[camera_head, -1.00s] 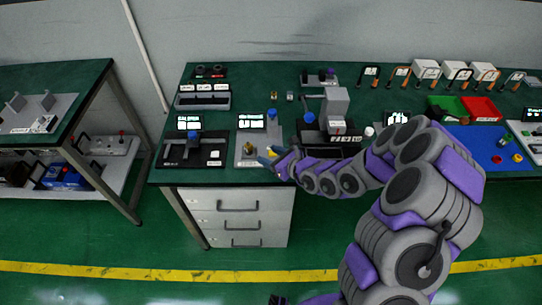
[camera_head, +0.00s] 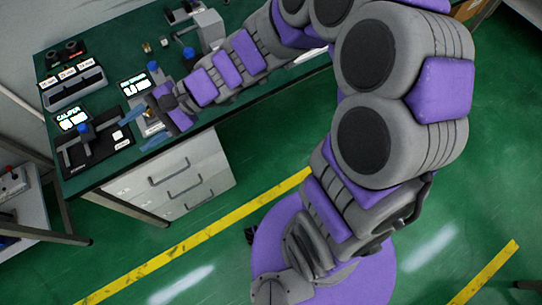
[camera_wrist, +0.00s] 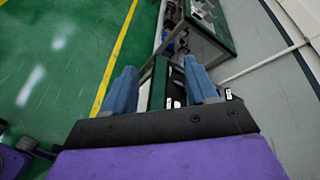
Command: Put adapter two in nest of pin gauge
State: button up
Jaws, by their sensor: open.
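My gripper (camera_head: 134,134) is open above the front edge of the green bench, its blue fingers spread apart. In the wrist view the fingers (camera_wrist: 158,66) stand apart with nothing held between them. A light grey station with a blue knob (camera_head: 153,66) and a lit display (camera_head: 134,84) is just behind my gripper; I cannot read its label well enough to confirm it as the pin gauge. My gripper hides most of its plate and any nest. Two small pieces, one brassy (camera_head: 146,47) and one grey (camera_head: 164,42), stand at the back; I cannot tell which is adapter two.
The black caliper station (camera_head: 97,153) with a blue knob is left of my gripper. A grey rack (camera_head: 73,89) stands behind it. A grey block-shaped device (camera_head: 207,29) is to the right, near my arm. Drawers (camera_head: 182,170) are below the bench edge.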

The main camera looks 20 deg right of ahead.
jog(key=s+d+n+h, duration=0.2)
jog(key=s+d+h, duration=0.2)
jog(key=d, duration=0.5)
jog(key=s+d+f+n+h, duration=0.1)
jog(key=s+d+n+h, duration=0.2)
jog(key=s+d+h, duration=0.2)
jog(key=s+d+n+h, duration=0.2)
jog(key=s+d+h, duration=0.3)
jog(key=d, duration=1)
jog(key=s, duration=0.3)
jog(key=shift+s+f+n, duration=0.2)
jog(key=shift+s+n, duration=0.2)
